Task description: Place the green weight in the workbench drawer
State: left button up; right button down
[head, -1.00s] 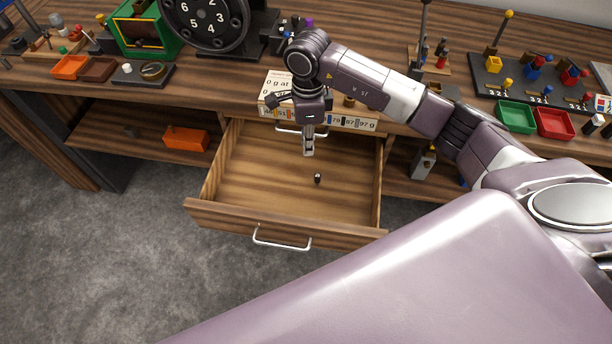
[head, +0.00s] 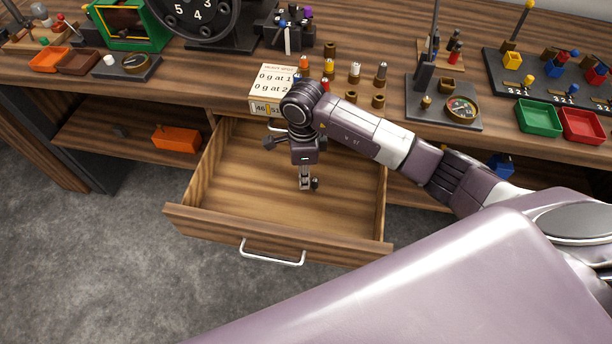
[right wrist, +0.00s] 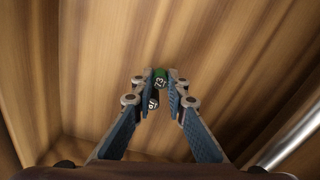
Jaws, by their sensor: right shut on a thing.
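The open workbench drawer (head: 345,200) shows in the head view. My right gripper (head: 305,186) points straight down into it, low over the drawer floor. In the right wrist view its fingertips (right wrist: 158,82) are closed on the small green weight (right wrist: 160,77), which has white digits. The green weight is not clear in the head view. My left gripper is not in view.
The drawer's front panel with its silver handle (head: 272,252) and its side walls surround the gripper. An orange box (head: 176,139) sits on the lower shelf.

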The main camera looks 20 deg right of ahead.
jog(key=shift+s+a+r, duration=0.1)
jog(key=shift+s+a, duration=0.05)
jog(key=c, duration=1.9)
grip_release()
jog(key=shift+r, duration=0.2)
notch_tip(320, 180, up, 12)
jog(key=p, duration=0.7)
jog(key=shift+p, duration=0.3)
jog(key=shift+f, duration=0.2)
